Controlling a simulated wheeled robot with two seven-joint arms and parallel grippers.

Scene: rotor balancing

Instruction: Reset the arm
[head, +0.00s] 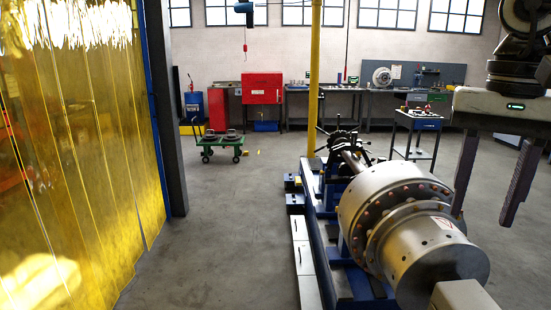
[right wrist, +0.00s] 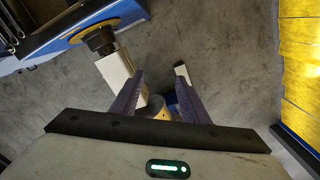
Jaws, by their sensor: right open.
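My right gripper (head: 482,218) is at the right of the head view, hanging fingers down from its pale housing. Its two dark fingers are spread apart with nothing held between them. In the picture it overlaps the right side of the large grey metal rotor (head: 385,205), but I cannot tell the distance between them. In the right wrist view the gripper (right wrist: 159,78) also shows open, above grey floor. My left gripper is not in view.
The rotor lies on a blue balancing machine (head: 318,230). A yellow strip curtain (head: 75,150) closes the left side. A green cart (head: 222,142), a red cabinet (head: 262,88) and a tool trolley (head: 418,120) stand further back. The floor between curtain and machine is clear.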

